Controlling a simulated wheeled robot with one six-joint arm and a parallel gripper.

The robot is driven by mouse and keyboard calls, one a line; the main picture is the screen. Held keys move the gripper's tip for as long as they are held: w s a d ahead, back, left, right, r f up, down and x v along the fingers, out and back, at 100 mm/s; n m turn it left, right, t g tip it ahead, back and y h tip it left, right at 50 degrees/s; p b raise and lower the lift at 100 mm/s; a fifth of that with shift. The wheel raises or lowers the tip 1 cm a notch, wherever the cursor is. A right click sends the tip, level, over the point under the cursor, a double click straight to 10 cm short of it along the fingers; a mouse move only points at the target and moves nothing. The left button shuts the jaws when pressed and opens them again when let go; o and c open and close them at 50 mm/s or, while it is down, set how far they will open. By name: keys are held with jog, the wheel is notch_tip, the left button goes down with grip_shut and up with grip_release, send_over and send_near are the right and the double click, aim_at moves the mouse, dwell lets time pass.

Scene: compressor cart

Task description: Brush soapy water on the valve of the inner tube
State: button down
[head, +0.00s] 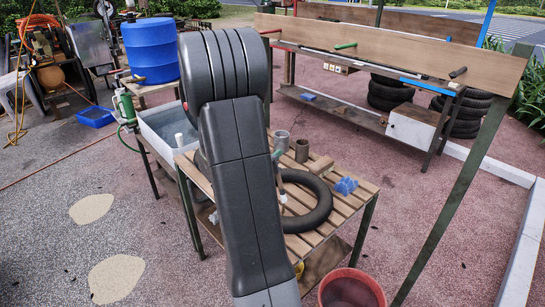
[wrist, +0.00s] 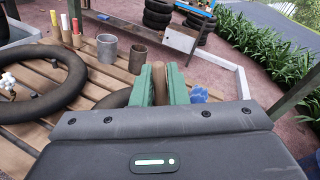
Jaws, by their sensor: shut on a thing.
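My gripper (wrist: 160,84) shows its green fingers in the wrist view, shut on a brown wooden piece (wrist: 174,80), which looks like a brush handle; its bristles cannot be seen. A black inner tube (head: 312,216) lies on a slatted wooden table (head: 334,222). In the wrist view a black ring (wrist: 72,82) lies at the left, and a dark curved piece (wrist: 115,98) shows beside the fingers.
A grey cup (head: 282,140) and a brown can (head: 302,150) stand at the table's back, and a blue lumpy thing (head: 346,186) lies at its right. A water tub (head: 165,128) stands at the left, a red bucket (head: 351,288) in front. A workbench (head: 390,62) stands behind.

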jog(key=shift+r+p, duration=1.35)
jog(key=shift+r, duration=3.2)
